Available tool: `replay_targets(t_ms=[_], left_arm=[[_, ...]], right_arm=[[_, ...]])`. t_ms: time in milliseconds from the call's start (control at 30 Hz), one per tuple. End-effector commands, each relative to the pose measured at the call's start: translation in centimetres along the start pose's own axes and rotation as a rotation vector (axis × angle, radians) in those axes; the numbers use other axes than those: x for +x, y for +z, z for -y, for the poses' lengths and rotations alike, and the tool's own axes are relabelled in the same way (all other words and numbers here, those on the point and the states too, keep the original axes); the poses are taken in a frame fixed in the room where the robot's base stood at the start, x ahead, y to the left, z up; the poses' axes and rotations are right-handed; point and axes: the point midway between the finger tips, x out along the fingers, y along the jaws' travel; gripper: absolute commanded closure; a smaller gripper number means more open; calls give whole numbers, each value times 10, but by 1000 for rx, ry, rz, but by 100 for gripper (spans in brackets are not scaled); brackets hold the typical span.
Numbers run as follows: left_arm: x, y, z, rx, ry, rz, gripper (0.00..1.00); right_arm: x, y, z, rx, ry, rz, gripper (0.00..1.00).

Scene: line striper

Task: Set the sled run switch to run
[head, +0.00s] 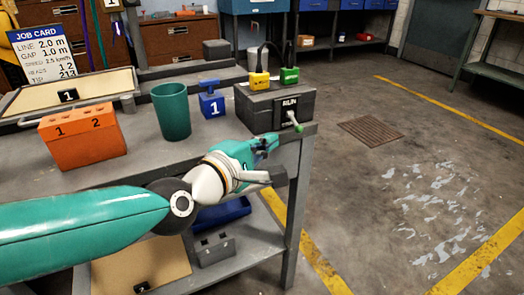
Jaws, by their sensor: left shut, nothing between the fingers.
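The sled run switch is a lever (294,121) with a pale green tip on the front of a dark box (262,106) at the bench's right end. The lever slants down to the right, beside a small black and white label that seems to read RUN. Which setting it is in I cannot tell. My left gripper (276,158) is in front of and below the box, near the bench edge. It is shut and empty, apart from the lever in the picture. My right gripper is not in view.
On the bench (212,148) stand a blue block marked 1 (211,101), a green cup (171,111) and an orange block (82,136). Yellow (259,80) and green (289,75) plugs with cables sit on the box. Open floor lies to the right.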

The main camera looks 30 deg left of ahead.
Motion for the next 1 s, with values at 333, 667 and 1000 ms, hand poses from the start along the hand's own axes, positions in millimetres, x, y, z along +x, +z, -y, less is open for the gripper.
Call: replay_targets(t_ms=[333,667,1000], left_arm=[[52,0,1,0,-1,1,100],[59,1,0,0,0,2,100],[62,7,0,-13,-12,11,100]], right_arm=[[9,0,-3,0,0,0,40],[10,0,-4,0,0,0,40],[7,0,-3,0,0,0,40]])
